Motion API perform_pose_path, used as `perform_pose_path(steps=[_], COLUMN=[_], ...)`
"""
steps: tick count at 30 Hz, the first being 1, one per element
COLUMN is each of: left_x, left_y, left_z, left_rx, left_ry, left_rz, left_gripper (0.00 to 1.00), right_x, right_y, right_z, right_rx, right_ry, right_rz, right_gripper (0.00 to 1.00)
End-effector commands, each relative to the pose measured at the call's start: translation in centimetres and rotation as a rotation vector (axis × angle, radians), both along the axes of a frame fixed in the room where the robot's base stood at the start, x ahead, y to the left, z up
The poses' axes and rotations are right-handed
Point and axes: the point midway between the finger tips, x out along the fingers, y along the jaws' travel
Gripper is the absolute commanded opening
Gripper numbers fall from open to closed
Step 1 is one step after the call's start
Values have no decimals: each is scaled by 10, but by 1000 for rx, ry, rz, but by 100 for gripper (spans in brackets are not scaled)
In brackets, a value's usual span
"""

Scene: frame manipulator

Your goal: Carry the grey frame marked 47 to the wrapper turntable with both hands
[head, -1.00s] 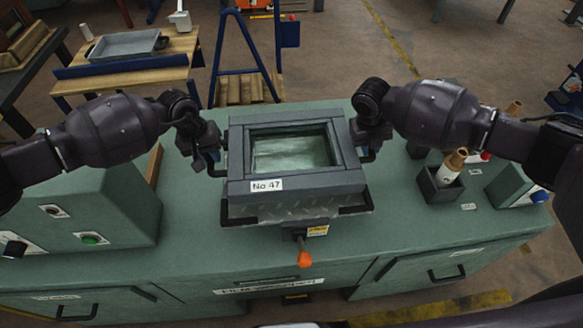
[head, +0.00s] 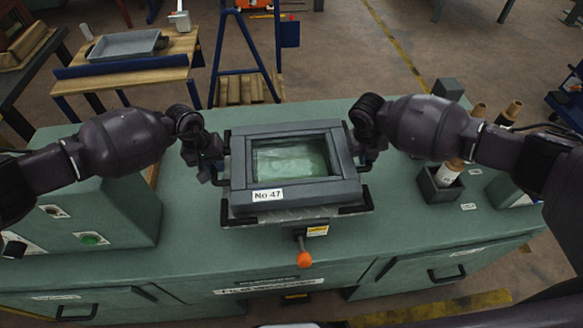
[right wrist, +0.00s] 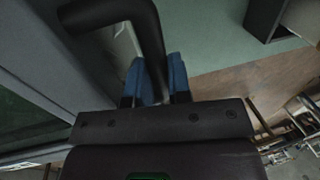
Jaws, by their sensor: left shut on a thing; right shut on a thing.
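The grey frame marked No 47 (head: 322,192) is held level over the wrapper turntable (head: 292,215), with a greenish pane inside it. The turntable shows as a metal plate with dark corner brackets, mostly hidden under the frame. I cannot tell whether the frame touches it. My left gripper (head: 216,172) is shut at the frame's left side, on its handle. My right gripper (head: 367,160) is shut at the right side. In the right wrist view the blue fingertips of my right gripper (right wrist: 157,78) close on the dark handle bar (right wrist: 150,40).
An orange-knobbed lever (head: 304,258) sticks out in front of the turntable. A green control box (head: 105,215) stands left on the green bench. A dark holder with a roll (head: 440,185) stands right. A wooden table with a grey tray (head: 122,46) is behind.

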Motion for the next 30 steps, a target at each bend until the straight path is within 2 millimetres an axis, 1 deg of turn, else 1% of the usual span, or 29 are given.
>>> perform_pose_path(steps=[10,11,15,30], left_x=[1,0,0,0], left_y=[1,2,1,1], left_z=[-13,-13,-13,-12], left_rx=[1,2,2,0], left_ry=[-2,-1,-1,-1], left_rz=[1,1,1,0], left_gripper=[0,23,44,44], right_x=[1,0,0,0], right_y=[-1,-1,-1,0], right_z=[-13,-13,-13,-13], right_rx=[-1,-1,-1,0], right_ry=[-2,-1,0,-1], right_rz=[-3,-3,-2,-1], right_gripper=[0,23,44,44])
